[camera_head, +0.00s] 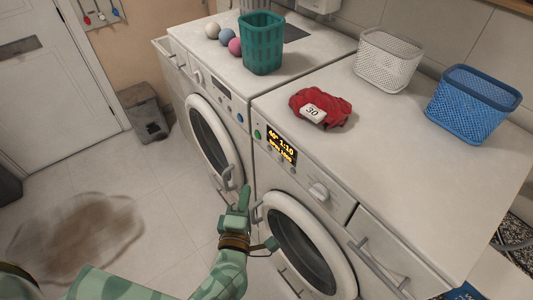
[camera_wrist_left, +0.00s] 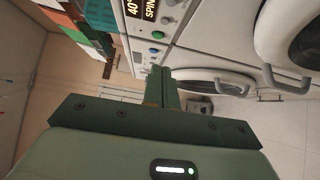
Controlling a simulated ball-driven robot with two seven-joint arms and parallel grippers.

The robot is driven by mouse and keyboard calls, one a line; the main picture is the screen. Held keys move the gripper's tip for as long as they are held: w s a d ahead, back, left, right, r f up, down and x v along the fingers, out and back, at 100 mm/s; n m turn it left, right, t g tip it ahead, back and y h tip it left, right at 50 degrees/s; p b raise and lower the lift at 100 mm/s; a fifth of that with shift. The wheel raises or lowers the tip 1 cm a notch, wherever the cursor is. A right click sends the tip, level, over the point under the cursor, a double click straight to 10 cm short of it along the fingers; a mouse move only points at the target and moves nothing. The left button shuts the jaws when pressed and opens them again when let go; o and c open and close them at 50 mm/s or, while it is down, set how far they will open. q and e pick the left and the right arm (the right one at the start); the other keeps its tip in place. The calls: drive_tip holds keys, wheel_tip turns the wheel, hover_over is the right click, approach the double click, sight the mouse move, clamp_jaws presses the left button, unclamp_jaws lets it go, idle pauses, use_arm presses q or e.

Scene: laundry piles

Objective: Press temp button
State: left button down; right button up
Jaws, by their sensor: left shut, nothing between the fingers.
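The front washing machine (camera_head: 345,150) has a control panel with a lit display (camera_head: 281,144) reading about "40° 1:10", also partly in the left wrist view (camera_wrist_left: 142,8). Small buttons sit along the display's lower edge, their labels too small to read, so I cannot tell which is temp. A round green button (camera_head: 257,134) is left of the display; it also shows in the left wrist view (camera_wrist_left: 157,35). My left gripper (camera_head: 245,193) is shut and empty, in front of the machine, below the panel and apart from it. My right gripper is not in view.
A second machine (camera_head: 215,70) stands at the left. On top are a red cloth (camera_head: 322,107) with a "30" tag, a teal basket (camera_head: 262,45), a white basket (camera_head: 387,60) and a blue basket (camera_head: 472,103).

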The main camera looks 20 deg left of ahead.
use_arm(q)
approach(267, 144)
drive_tip(key=w+a, duration=0.2)
drive_tip(key=a, duration=0.1)
drive_tip(key=w+d, duration=0.2)
drive_tip(key=w, duration=0.1)
drive_tip(key=shift+d+f, duration=0.1)
drive_tip(key=shift+f, duration=0.05)
idle(0.4)
